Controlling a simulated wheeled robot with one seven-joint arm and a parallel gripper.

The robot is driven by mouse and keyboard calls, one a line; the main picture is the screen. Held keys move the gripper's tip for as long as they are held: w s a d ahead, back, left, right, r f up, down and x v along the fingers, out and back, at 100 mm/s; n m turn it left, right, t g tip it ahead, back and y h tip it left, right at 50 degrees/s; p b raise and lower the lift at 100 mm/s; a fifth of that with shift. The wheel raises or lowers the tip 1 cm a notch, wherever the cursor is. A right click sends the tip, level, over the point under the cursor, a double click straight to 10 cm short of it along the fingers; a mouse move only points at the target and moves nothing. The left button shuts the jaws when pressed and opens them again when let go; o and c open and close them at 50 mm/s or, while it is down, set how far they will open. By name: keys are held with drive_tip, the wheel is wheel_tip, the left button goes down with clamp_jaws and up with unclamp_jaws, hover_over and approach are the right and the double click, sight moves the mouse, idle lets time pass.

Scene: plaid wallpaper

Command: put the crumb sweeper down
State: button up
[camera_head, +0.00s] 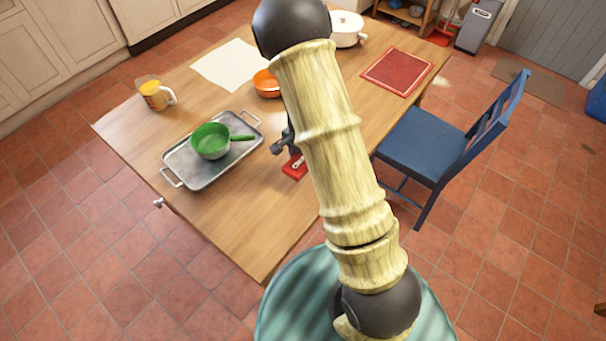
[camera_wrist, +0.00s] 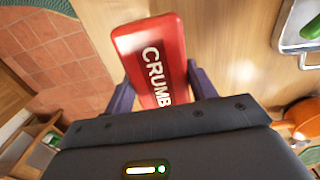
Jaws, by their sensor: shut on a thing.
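The crumb sweeper (camera_wrist: 153,55) is a red block with a dark label reading "CRUMB" in the wrist view. My gripper (camera_wrist: 160,85) is shut on it, with one dark finger on each side. In the head view the red crumb sweeper (camera_head: 294,167) shows beside my arm, over the wooden table (camera_head: 235,215), right of the metal tray. My arm hides part of it and most of my gripper. I cannot tell whether the sweeper touches the tabletop.
A metal tray (camera_head: 184,174) holds a green pan (camera_head: 209,141). An orange bowl (camera_head: 266,83), a measuring jug (camera_head: 155,95), a white sheet (camera_head: 228,64), a red mat (camera_head: 398,71) and a white pot (camera_head: 346,28) are also on the table. A blue chair (camera_head: 417,143) stands at right. The near table end looks clear.

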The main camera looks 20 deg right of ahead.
drive_tip(key=shift+f, duration=1.65)
drive_tip(key=shift+w+f, duration=0.1)
drive_tip(key=shift+f, duration=1.8)
drive_tip(key=shift+f, duration=0.1)
